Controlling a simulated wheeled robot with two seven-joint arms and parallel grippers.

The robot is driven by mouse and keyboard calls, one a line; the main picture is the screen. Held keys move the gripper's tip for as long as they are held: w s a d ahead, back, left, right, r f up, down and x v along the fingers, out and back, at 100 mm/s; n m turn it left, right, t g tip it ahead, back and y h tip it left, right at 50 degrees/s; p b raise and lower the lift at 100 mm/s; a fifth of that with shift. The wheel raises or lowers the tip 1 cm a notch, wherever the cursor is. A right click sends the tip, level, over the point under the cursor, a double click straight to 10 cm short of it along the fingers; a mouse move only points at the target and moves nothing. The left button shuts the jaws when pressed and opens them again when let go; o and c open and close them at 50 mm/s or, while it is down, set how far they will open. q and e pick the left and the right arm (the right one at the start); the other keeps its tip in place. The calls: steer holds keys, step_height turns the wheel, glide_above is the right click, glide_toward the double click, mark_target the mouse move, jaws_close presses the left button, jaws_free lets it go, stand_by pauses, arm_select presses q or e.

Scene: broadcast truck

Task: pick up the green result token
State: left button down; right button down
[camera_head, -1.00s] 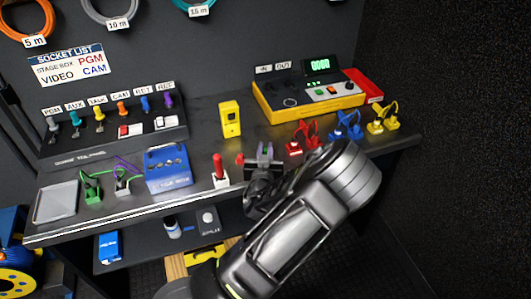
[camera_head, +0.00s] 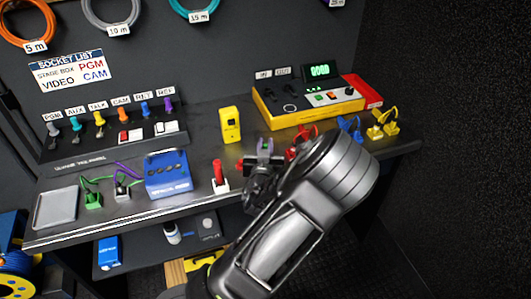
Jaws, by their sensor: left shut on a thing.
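My left gripper (camera_head: 263,149) is over the front middle of the bench, between the red-and-white upright piece and the red plugs. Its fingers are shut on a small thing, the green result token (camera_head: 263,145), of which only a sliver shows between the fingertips. The fingers hide most of it. My left arm crosses the lower right of the view. My right gripper is not in view.
A yellow tester (camera_head: 230,124) stands behind the gripper. A yellow console (camera_head: 308,108) is at the back right. A blue box (camera_head: 167,172), a red-and-white piece (camera_head: 220,177) and a grey tray (camera_head: 56,207) stand to the left. Blue (camera_head: 349,127) and yellow plugs (camera_head: 383,124) are to the right.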

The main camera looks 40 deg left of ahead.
mark_target(265, 145)
arm_select(q)
step_height(265, 145, up, 6)
steer(key=shift+f, duration=0.1)
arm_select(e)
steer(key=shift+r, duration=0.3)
arm_select(q)
steer(key=shift+s, duration=0.1)
